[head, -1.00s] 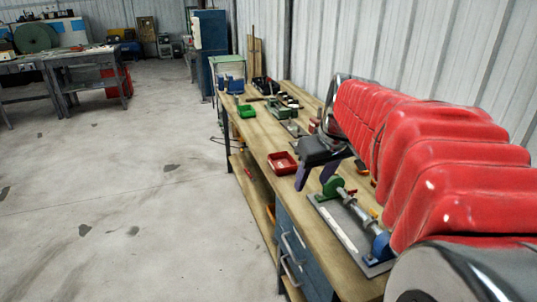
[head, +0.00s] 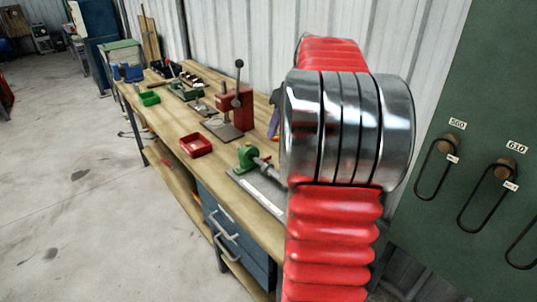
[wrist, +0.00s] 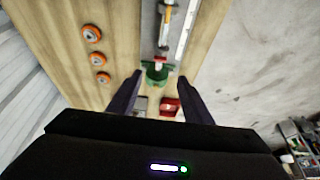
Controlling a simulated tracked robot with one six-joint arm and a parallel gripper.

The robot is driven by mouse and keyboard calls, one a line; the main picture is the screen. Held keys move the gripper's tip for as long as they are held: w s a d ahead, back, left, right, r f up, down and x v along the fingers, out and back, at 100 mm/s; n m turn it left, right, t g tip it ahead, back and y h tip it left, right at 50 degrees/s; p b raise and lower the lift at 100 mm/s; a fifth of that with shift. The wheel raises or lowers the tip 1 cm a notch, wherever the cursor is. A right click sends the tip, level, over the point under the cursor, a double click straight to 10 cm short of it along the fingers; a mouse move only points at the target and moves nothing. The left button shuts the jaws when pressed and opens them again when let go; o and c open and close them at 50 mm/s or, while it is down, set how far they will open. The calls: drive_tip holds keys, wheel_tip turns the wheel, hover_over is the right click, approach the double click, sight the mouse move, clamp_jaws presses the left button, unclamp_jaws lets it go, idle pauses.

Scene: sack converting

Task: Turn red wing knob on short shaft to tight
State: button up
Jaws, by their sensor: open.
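The shaft fixture shows in the wrist view as a shaft (wrist: 165,27) running away from a green end block (wrist: 154,75). A small red part (wrist: 159,61), which may be the wing knob, sits by that block; its wing angle is too small to tell. My gripper (wrist: 160,76) is open and empty, its two dark fingers on either side of the green block in the picture. The gap between fingers and block cannot be judged. In the head view the green block (head: 247,155) shows, but my red-sleeved arm hides most of the fixture and gripper.
A red tray (head: 196,145) and a red hand press (head: 236,105) stand near the fixture on the wooden bench. A green board (head: 475,150) with hanging loops is at right. The floor at left is clear.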

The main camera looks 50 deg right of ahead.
sight(268, 157)
drive_tip(key=x, duration=1.4)
drive_tip(key=shift+r, duration=0.1)
drive_tip(key=shift+c, duration=0.4)
drive_tip(key=c, duration=0.9)
drive_tip(key=shift+a, duration=0.2)
drive_tip(key=shift+c, duration=0.4)
drive_tip(key=shift+d, duration=0.1)
